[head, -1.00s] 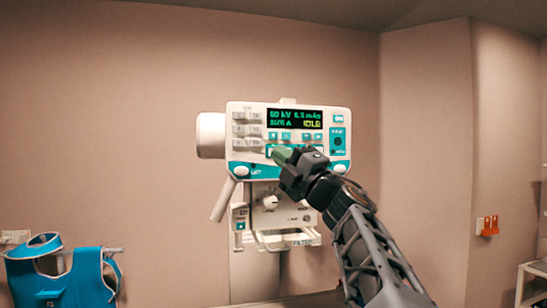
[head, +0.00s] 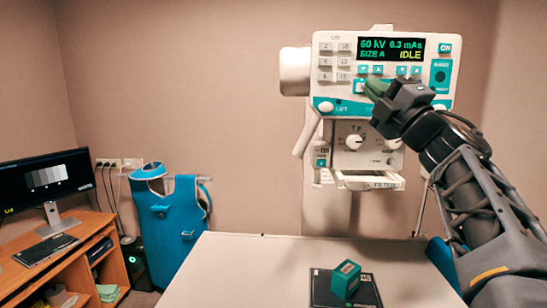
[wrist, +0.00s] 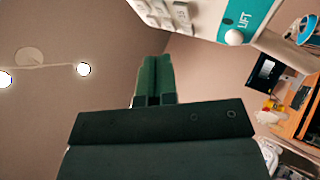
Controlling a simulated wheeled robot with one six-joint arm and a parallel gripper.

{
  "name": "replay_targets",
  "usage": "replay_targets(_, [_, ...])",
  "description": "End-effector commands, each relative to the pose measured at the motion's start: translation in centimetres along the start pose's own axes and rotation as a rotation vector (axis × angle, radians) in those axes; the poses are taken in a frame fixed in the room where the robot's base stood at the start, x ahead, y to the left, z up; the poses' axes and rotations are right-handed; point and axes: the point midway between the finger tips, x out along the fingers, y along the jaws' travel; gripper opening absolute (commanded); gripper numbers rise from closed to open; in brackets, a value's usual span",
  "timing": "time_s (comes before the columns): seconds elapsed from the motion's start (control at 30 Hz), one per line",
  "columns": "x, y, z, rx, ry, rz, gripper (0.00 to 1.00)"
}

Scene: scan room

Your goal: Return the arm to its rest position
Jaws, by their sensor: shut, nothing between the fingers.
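My arm reaches up from the lower right in the head view. My gripper (head: 373,90) has green fingertips and is shut with nothing in it. It is in front of the lower part of the control panel (head: 340,85) of the x-ray head and covers some of its buttons. I cannot tell whether the fingertips touch the panel. The panel's screen (head: 391,49) reads 60 kV, 6.3 mAs, SIZE A, IDLE. In the wrist view my closed fingers (wrist: 154,78) point upward, with the panel's corner (wrist: 236,18) at the upper right.
A pale table (head: 235,262) lies below, bearing a green box (head: 345,279) on a dark plate (head: 321,291). A filter tray (head: 368,182) juts out under the panel. A blue apron (head: 180,225) hangs left of centre. A desk with a monitor (head: 47,178) stands at far left.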

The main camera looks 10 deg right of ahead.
Motion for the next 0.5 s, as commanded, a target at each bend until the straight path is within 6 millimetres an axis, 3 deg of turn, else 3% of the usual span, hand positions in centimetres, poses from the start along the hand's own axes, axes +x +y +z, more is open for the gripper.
replay_targets(0.07, [-0.1, -0.3, 1.8, 0.037, -0.098, -0.006, 0.00])
replay_targets(0.17, [-1.7, -2.9, 6.0, 0.171, -0.333, -0.029, 0.00])
replay_targets(0.23, [-4.2, -6.0, 9.0, 0.307, -0.545, -0.058, 0.00])
replay_targets(0.3, [-7.5, -10.1, 10.4, 0.468, -0.761, -0.106, 0.00])
replay_targets(0.4, [-12.6, -16.3, 9.8, 0.691, -1.037, -0.205, 0.00])
replay_targets(0.5, [-17.6, -21.9, 6.8, 0.879, -1.263, -0.336, 0.00])
